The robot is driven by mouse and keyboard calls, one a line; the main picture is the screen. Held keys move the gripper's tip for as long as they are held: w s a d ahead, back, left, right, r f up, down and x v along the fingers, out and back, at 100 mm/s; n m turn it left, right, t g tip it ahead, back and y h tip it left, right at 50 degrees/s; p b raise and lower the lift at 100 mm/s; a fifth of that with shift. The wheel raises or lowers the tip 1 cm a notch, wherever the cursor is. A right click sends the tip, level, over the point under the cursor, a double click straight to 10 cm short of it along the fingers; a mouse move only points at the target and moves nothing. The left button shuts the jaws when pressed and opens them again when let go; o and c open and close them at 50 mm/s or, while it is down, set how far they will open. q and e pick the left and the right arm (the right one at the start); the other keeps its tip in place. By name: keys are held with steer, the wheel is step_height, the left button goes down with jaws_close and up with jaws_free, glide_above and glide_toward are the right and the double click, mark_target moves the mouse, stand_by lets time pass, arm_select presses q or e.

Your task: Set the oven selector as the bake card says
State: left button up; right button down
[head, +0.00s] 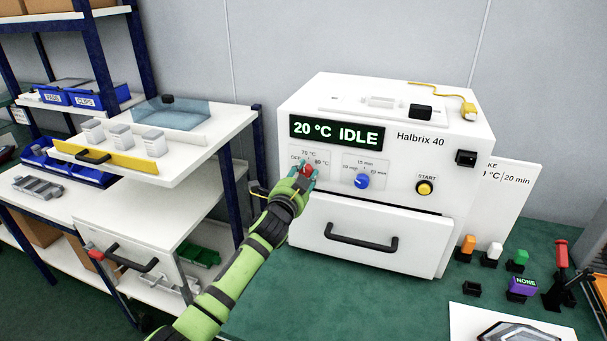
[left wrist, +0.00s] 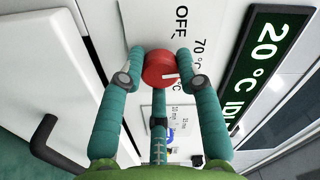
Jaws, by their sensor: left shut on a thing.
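The white oven, marked Halbrix 40 (head: 420,150), stands on the green bench, and its display (head: 336,131) reads 20 °C IDLE. My left gripper (head: 304,172) is at the left selector on its front. In the left wrist view my left gripper (left wrist: 166,78) is shut on the red selector knob (left wrist: 160,66), with labels OFF and 70 °C beside it. A blue knob (head: 362,181) sits to the right under a 15 min label. The yellow START button (head: 425,188) is further right. The bake card (head: 512,185) is partly hidden behind the oven; "°C | 20 min" shows. My right gripper is not in view.
The oven's drawer handle (head: 361,240) juts out below the knobs. A shelf unit with blue bins (head: 100,98) and a yellow-edged tray stands left. Coloured blocks (head: 517,257) and a red-handled lever (head: 561,255) stand on the bench at right.

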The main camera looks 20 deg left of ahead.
arm_select(q)
steer(key=shift+r+m, duration=0.25)
steer(key=shift+m, duration=0.45)
steer(key=o, duration=1.1)
steer(key=shift+d, duration=0.1)
steer(key=shift+o, duration=0.2)
steer(key=shift+f, duration=0.1)
steer(key=shift+f, duration=0.1)
steer(key=shift+s, duration=0.6)
steer(key=s, duration=1)
steer(key=shift+s+a, duration=0.2)
steer(key=shift+s, duration=0.2)
